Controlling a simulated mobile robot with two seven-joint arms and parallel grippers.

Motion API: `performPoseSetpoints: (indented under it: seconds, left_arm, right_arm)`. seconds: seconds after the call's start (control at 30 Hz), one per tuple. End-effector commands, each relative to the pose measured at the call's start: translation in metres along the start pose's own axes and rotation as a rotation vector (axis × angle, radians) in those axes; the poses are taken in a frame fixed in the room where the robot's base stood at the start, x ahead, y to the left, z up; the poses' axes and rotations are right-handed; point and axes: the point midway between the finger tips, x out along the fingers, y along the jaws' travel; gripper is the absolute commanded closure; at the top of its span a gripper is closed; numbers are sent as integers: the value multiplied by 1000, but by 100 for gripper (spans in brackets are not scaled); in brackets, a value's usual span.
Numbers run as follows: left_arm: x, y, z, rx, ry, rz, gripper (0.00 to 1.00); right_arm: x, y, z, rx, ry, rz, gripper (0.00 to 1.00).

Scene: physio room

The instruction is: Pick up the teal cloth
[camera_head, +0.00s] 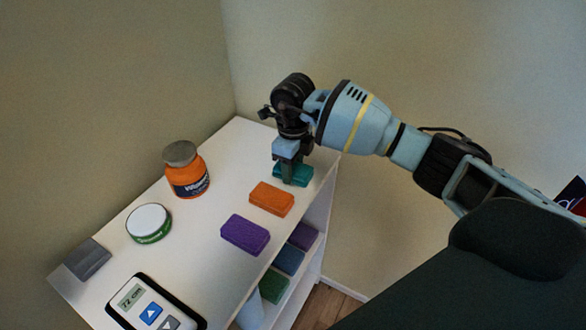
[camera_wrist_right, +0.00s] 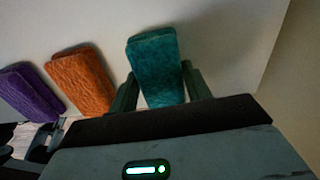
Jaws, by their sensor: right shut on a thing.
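The teal cloth (camera_head: 294,176) is a folded block at the far right end of the white shelf top. My right gripper (camera_head: 291,172) points down over it and is shut on it. In the right wrist view the teal cloth (camera_wrist_right: 157,68) sits between the two fingers of my right gripper (camera_wrist_right: 163,88). I cannot tell whether the cloth is lifted or still touches the surface. The gripper hides part of the cloth in the head view. My left gripper is not in view.
On the white shelf (camera_head: 190,235) an orange cloth (camera_head: 271,199) and a purple cloth (camera_head: 245,234) lie nearby. An orange bottle (camera_head: 187,172), a round tin (camera_head: 149,223), a grey block (camera_head: 87,259) and a controller (camera_head: 153,308) stand left. Several folded cloths sit on the lower shelf. Walls are close behind.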

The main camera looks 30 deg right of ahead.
Motion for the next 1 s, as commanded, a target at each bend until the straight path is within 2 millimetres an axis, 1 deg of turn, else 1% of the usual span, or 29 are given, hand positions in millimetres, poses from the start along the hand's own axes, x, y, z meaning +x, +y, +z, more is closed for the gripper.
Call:
performPoseSetpoints:
  seconds: [0.17,0.27,0.43,0.67,1.0]
  left_arm:
    - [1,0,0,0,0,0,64]
    - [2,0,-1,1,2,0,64]
    - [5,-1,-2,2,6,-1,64]
    - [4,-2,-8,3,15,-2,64]
    - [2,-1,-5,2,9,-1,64]
  right_arm:
    - [-5,0,0,0,-1,-1,74]
    - [-13,-1,0,1,-2,-2,74]
    - [-37,-1,1,0,-3,-4,74]
    - [-39,22,-20,-2,-1,-2,74]
    - [-43,60,-52,-3,0,-2,74]
